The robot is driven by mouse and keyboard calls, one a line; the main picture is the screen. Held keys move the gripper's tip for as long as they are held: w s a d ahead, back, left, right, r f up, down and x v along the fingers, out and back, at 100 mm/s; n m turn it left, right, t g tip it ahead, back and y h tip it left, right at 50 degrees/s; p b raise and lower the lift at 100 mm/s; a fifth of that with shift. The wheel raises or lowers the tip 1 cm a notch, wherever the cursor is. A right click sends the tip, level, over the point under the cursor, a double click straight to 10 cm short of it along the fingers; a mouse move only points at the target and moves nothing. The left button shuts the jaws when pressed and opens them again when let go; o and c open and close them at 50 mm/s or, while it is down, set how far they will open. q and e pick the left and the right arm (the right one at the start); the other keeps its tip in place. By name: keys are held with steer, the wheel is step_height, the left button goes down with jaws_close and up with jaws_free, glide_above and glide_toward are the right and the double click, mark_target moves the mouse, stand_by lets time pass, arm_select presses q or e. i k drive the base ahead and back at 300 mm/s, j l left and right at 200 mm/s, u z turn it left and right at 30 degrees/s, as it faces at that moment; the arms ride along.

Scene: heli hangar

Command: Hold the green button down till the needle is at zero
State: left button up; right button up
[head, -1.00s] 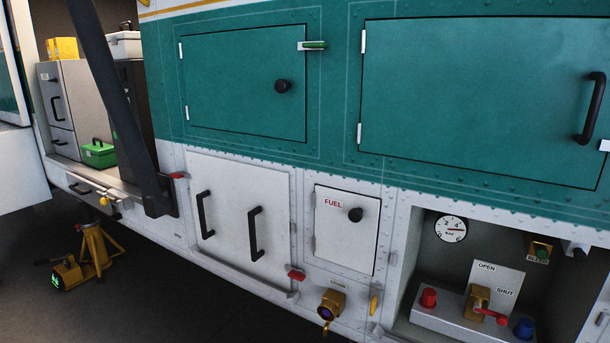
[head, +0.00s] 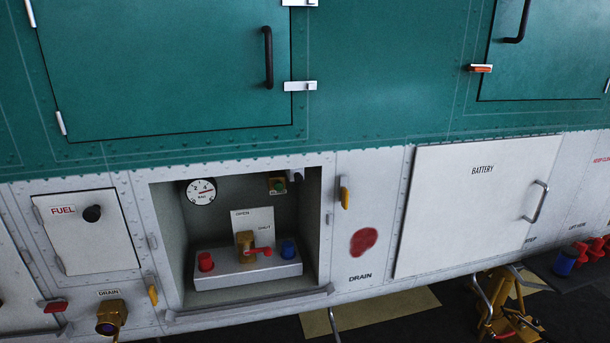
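Below, a grey block (head: 230,278) carries a red knob (head: 205,262), a blue knob (head: 288,249) and a brass valve with a red lever (head: 258,251) before an OPEN/SHUT plate. Neither gripper is in view.
A closed FUEL door (head: 100,250) is left of the recess and a closed BATTERY panel (head: 470,215) is to the right. A yellow handle (head: 345,193) is beside the recess. A brass drain fitting (head: 111,318) sticks out at lower left. A yellow jack (head: 500,305) stands at lower right.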

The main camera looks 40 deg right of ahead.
mark_target(278, 186)
steer(key=j+z, duration=0.3)
steer(key=z, duration=0.15)
steer(key=k+j+z, duration=0.15)
steer(key=j+z, duration=0.25)
steer(key=k+j+z, duration=0.1)
steer(key=z, duration=0.35)
